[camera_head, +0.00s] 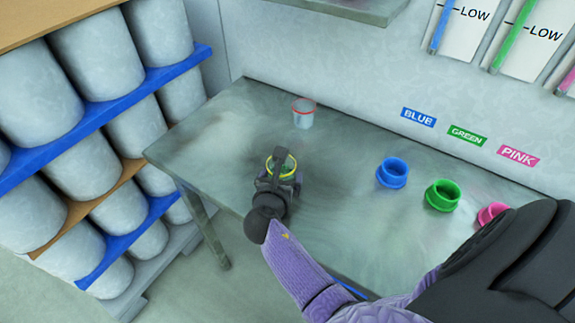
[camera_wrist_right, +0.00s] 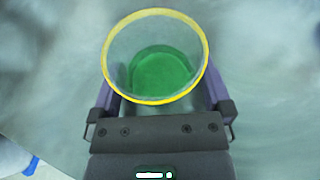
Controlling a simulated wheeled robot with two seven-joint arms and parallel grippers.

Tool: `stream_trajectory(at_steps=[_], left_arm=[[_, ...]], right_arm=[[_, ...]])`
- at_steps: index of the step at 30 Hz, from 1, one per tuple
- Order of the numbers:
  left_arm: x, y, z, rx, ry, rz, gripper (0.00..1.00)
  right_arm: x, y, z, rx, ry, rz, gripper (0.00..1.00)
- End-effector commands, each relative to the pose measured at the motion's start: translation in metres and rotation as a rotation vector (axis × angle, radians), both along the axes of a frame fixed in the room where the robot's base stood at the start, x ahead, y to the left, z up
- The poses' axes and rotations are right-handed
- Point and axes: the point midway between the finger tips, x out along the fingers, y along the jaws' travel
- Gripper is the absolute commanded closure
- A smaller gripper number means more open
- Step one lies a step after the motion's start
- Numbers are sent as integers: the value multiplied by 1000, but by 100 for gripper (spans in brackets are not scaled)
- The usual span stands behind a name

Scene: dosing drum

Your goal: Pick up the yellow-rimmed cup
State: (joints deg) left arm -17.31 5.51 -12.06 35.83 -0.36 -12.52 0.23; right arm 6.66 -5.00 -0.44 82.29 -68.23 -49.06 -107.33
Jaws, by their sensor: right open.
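The yellow-rimmed cup (camera_head: 283,165) stands on the grey table (camera_head: 200,143), partly hidden behind my right gripper (camera_head: 281,178) in the head view. In the right wrist view the cup (camera_wrist_right: 155,57) is clear-walled with a yellow rim and green at its bottom. My right gripper (camera_wrist_right: 165,100) is open, with one finger on each side of the cup. I cannot tell whether the fingers touch its wall. My left gripper is not in view.
A red-rimmed cup (camera_head: 303,113) stands behind, near the wall. Blue (camera_head: 392,173), green (camera_head: 442,195) and pink (camera_head: 492,213) round containers stand to the right under matching labels. A shelf of grey drums (camera_head: 95,55) is at the left.

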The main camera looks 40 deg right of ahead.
Motion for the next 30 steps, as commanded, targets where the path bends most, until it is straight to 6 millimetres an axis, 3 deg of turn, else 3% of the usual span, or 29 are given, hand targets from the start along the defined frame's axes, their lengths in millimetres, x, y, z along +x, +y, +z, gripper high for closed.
stream_trajectory(at_steps=[3,14,23,30], left_arm=[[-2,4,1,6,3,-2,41],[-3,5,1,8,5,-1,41],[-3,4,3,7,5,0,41],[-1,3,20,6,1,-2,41]], right_arm=[[0,0,1,0,0,0,4],[0,0,1,0,0,0,79],[0,0,4,1,-1,0,79],[0,0,29,0,-3,0,79]])
